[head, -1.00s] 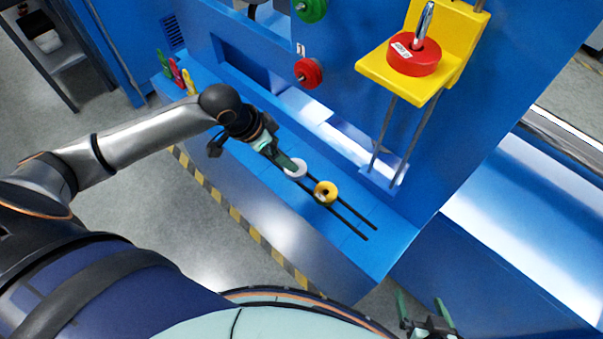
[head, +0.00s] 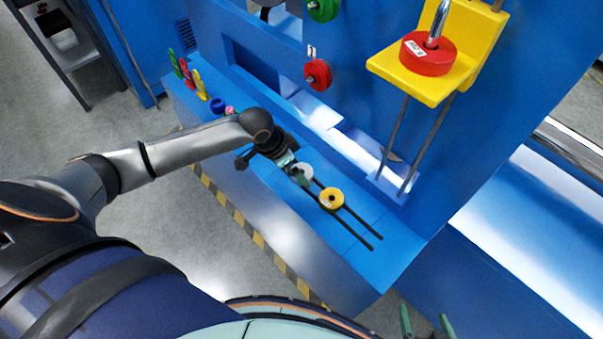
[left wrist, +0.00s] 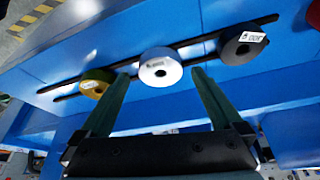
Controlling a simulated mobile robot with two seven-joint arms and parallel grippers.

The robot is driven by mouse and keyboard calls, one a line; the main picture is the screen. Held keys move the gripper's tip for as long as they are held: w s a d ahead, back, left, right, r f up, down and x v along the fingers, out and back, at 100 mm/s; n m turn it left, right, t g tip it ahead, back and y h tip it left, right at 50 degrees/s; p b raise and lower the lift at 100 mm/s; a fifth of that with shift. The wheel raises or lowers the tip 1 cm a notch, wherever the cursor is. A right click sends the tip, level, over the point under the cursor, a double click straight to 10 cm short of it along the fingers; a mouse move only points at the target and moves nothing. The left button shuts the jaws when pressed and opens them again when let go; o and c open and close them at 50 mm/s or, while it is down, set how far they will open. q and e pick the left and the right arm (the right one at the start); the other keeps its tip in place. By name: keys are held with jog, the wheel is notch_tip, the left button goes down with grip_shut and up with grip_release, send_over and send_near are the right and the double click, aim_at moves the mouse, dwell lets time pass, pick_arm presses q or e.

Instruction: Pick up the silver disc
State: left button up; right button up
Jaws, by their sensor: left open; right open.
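The silver disc (head: 304,171) lies on the dark rails of the blue ledge in the head view, partly covered by my left gripper (head: 300,176). In the left wrist view the silver disc (left wrist: 160,67) shows a label and a dark central hole. My left gripper (left wrist: 158,80) is open, with its green fingers pointing at the disc, one tip at each side of its near edge. I cannot tell whether they touch it. My right gripper (head: 426,322) is open and empty at the bottom edge of the head view.
A yellow disc (head: 331,198) and a black disc (left wrist: 243,47) sit on the rails (head: 358,225) on either side of the silver one. A red disc (head: 427,54) rests on a yellow bracket (head: 410,84). Red and green discs hang on the blue panel.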

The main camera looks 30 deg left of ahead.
pick_arm(q)
jog(key=shift+x, duration=0.95)
jog(key=shift+c, duration=0.2)
jog(key=shift+r, duration=0.1)
jog(key=c, duration=1.4)
jog(key=shift+c, duration=0.2)
jog(key=shift+r, duration=0.1)
jog(key=shift+w+r, duration=0.1)
jog(key=shift+r, duration=0.5)
jog(key=s+a+r+p, duration=0.2)
jog(key=s+a+r, duration=0.1)
jog(key=s+r, duration=0.8)
jog(key=s, duration=0.2)
jog(key=shift+s+r, duration=0.3)
jog(key=shift+s, duration=0.05)
